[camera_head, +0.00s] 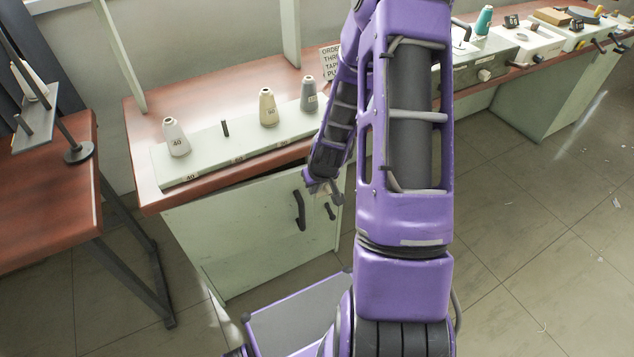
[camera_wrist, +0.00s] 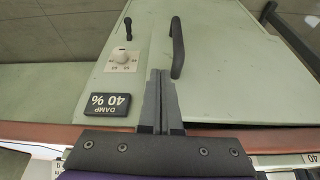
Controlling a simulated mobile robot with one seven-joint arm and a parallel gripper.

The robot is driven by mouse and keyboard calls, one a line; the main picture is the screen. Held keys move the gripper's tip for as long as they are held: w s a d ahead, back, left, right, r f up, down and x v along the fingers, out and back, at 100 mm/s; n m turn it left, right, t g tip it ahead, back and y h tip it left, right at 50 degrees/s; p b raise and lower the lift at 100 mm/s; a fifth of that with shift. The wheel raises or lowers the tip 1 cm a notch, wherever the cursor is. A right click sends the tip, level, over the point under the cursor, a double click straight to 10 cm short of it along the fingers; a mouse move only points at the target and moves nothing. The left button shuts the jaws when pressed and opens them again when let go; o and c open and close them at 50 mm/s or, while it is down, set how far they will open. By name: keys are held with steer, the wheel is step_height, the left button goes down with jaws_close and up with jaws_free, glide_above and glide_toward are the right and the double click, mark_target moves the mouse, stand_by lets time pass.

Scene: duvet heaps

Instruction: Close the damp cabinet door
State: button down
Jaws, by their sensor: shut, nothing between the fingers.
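The damp cabinet (camera_head: 325,235) stands under a red-brown worktop. Its pale green door (camera_head: 250,225) bears a dark bar handle (camera_head: 299,210). A dark gap shows between the door's top edge and the worktop, and the door looks slightly ajar.
The worktop (camera_head: 145,190) overhangs the cabinet and holds a pale board with thread cones (camera_head: 267,107). A side table (camera_head: 40,225) stands at left. A longer bench with instruments (camera_head: 480,68) runs at upper right.

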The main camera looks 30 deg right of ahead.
steer(key=w, duration=0.2)
steer(key=w+f, duration=0.1)
steer(key=w, duration=0.1)
steer(key=shift+w+d+f, duration=0.15)
steer(key=shift+w, duration=0.1)
steer(key=w+n+b, duration=0.1)
steer(key=w, duration=0.1)
steer(key=shift+w+d, duration=0.15)
steer(key=shift+w, duration=0.25)
steer(key=shift+s, duration=0.15)
